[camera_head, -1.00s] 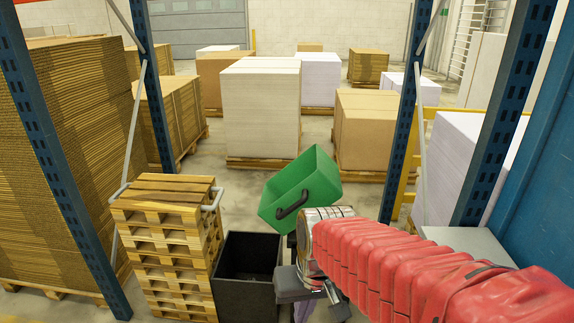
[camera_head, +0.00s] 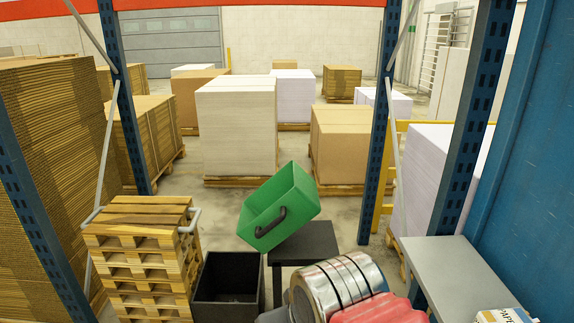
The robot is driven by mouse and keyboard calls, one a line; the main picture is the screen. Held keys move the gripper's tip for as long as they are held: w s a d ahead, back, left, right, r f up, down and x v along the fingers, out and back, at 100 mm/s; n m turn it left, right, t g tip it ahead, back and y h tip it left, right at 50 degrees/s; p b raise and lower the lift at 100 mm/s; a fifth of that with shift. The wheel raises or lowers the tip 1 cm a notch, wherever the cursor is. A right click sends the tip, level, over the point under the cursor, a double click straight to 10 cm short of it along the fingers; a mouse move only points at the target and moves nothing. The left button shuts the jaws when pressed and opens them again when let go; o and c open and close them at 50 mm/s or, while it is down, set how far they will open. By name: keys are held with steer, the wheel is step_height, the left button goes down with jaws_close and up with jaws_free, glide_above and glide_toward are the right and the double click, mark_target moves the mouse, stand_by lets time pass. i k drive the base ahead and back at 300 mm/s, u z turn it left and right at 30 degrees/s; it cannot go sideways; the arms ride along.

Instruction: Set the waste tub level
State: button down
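My silver-banded wrist and red-sleeved arm are at the bottom centre, in front of and below the table. A dark grey part of my arm shows at the bottom edge left of the wrist. My gripper's fingers do not show. Nothing of my arm touches the tub in this view.
A black open bin (camera_head: 228,299) stands left of the table, beside a stack of wooden pallets (camera_head: 140,250). Blue rack posts flank the opening. A grey bench (camera_head: 462,272) is at the right. Paper and cardboard stacks stand behind on the open floor.

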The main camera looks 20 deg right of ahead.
mark_target(289, 199)
steer(key=z, duration=1)
steer(key=i, duration=1.6)
steer(key=u, duration=1.7)
